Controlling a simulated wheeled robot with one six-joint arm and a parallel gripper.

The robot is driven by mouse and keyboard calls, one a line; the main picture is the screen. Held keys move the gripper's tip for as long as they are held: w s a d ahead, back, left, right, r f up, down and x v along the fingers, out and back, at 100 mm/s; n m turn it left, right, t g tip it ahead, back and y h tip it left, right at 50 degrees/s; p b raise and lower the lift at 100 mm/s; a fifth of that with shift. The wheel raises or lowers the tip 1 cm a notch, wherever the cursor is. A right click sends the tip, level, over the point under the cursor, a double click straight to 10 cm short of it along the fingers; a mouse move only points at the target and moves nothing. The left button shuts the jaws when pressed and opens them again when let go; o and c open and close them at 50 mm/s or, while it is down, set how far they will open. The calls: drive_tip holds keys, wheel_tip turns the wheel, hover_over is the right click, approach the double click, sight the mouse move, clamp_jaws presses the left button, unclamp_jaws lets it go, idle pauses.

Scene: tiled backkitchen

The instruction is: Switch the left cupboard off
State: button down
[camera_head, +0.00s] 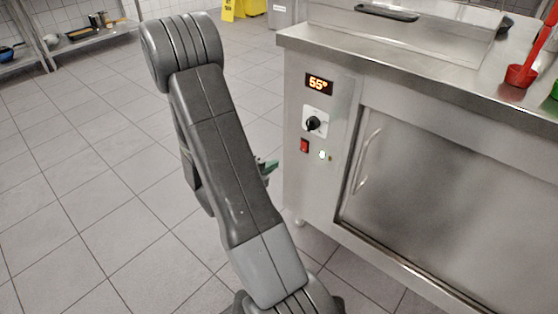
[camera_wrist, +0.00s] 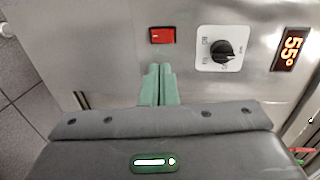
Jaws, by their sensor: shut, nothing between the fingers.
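The steel cupboard (camera_head: 440,175) stands at the right in the head view.
The cupboard door's vertical handle (camera_head: 367,160) sticks out right of the controls. A red ladle (camera_head: 522,74) is on the worktop (camera_head: 420,58). A yellow floor sign (camera_head: 228,10) stands at the back. The tiled floor (camera_head: 90,190) at left is clear.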

sight(303, 144)
drive_tip(key=x, duration=0.3)
drive_tip(key=b+x, duration=0.1)
drive_tip(key=x, duration=0.3)
drive_tip(key=r+b+x, duration=0.1)
drive_tip(key=x, duration=0.3)
drive_tip(key=shift+w+d+f, duration=0.1)
drive_tip(key=shift+w+d, duration=0.1)
drive_tip(key=shift+d, duration=0.05)
drive_tip(key=shift+w+d, duration=0.25)
drive_tip(key=shift+w, duration=0.15)
drive_tip(key=shift+w+d+r+g+p, duration=0.2)
drive_tip(key=shift+r+g+p, duration=0.1)
drive_tip(key=shift+r+p, duration=0.25)
drive_tip(key=shift+f, duration=0.35)
drive_tip(key=shift+b, duration=0.3)
